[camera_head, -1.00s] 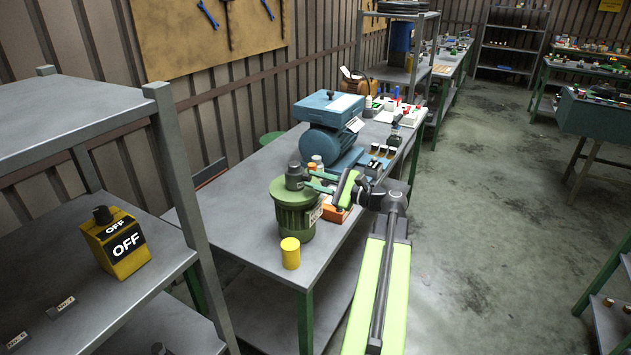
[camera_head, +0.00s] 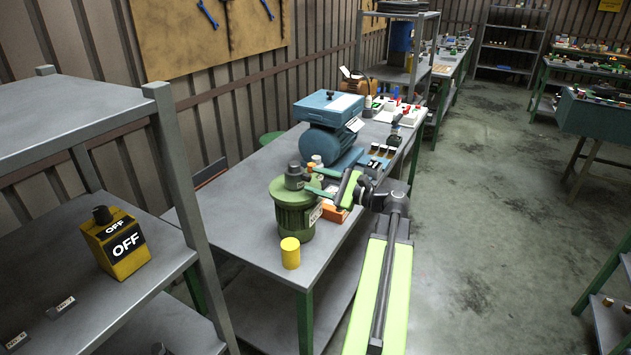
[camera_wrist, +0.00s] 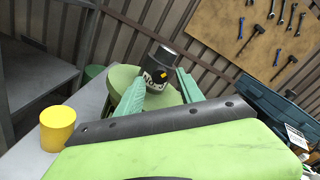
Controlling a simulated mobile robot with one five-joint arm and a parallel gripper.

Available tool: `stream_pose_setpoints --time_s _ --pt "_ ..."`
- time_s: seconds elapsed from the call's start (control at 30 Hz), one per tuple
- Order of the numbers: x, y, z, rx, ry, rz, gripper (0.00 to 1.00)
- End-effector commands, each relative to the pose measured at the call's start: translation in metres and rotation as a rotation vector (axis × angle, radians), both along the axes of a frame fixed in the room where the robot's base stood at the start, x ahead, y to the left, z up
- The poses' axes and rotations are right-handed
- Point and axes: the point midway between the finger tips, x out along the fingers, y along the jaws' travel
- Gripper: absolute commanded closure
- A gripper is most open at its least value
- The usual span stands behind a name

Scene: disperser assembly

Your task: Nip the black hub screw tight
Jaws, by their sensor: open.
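The black hub screw (camera_head: 294,176) is a dark upright cylinder on top of the green ribbed disperser body (camera_head: 293,218). In the wrist view, the screw (camera_wrist: 158,66) shows a white-lettered label and a small yellow mark. My gripper (camera_head: 310,181) is open, with its two green fingers pointing at the screw. In the wrist view, my gripper's fingers (camera_wrist: 157,88) lie on either side of the screw, with gaps visible. Contact is not clear. The screw's lower end is partly hidden by my gripper.
A yellow cylinder (camera_head: 290,253) stands in front of the green body on the grey bench (camera_head: 240,222). A blue machine (camera_head: 328,125) stands behind, and an orange tray (camera_head: 335,212) is beside the body. A shelf at left holds a yellow OFF box (camera_head: 116,244).

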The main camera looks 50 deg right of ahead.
Motion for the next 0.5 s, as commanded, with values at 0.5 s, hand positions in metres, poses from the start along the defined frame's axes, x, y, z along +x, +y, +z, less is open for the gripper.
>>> stream_pose_setpoints --time_s 0.5 --pt "-0.129 -0.033 0.000 0.000 0.000 -0.004 0.56"
